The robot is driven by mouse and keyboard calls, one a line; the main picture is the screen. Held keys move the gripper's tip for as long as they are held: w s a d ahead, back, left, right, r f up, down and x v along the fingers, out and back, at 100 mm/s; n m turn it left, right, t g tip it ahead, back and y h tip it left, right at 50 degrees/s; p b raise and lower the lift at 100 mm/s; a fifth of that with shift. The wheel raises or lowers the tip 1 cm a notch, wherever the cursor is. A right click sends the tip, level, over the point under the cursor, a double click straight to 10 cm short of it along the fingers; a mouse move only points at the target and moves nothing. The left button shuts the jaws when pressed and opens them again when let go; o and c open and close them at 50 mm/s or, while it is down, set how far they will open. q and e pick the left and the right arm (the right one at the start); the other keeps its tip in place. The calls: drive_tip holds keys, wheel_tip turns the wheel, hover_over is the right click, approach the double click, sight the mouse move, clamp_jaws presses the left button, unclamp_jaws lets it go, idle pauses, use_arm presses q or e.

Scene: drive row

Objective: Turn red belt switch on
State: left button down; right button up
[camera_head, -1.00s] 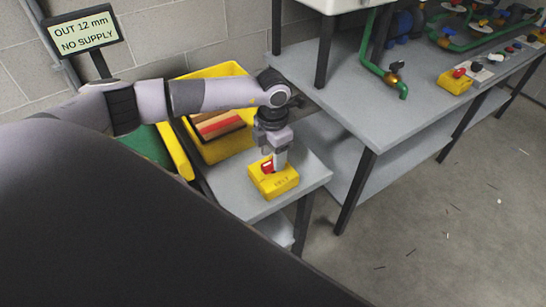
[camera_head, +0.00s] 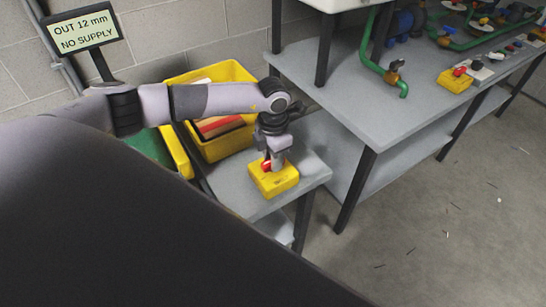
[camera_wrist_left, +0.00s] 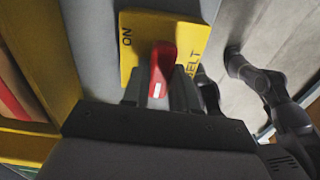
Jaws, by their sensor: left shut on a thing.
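The red belt switch (camera_wrist_left: 162,66) is a red handle on a yellow box (camera_wrist_left: 140,33) marked ON and BELT. In the head view the yellow box (camera_head: 274,181) sits on a small grey table, and the red handle (camera_head: 266,166) shows partly beside the fingers. My left gripper (camera_head: 273,163) reaches down from above. In the left wrist view its two dark fingers (camera_wrist_left: 160,92) stand on either side of the handle and are shut on it. The ON mark lies to the left of the handle there.
A larger grey bench (camera_head: 350,105) with green pipes and another yellow switch box (camera_head: 453,82) is to the right. A sign (camera_head: 82,29) reads OUT 12 mm, NO SUPPLY.

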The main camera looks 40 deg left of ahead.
use_arm(q)
drive_tip(key=m+b, duration=0.3)
drive_tip(key=m, duration=0.2)
drive_tip(key=shift+f, duration=0.1)
drive_tip(key=m+b, duration=0.3)
drive_tip(key=m, duration=0.2)
drive_tip(key=shift+m, duration=0.4)
drive_tip(key=m+b, duration=0.3)
drive_tip(key=m, duration=0.2)
drive_tip(key=shift+m+b, duration=0.4)
drive_tip(key=shift+m, duration=0.4)
drive_tip(key=shift+r, duration=0.2)
drive_tip(key=shift+m, duration=0.3)
drive_tip(key=c, duration=0.9)
unclamp_jaws()
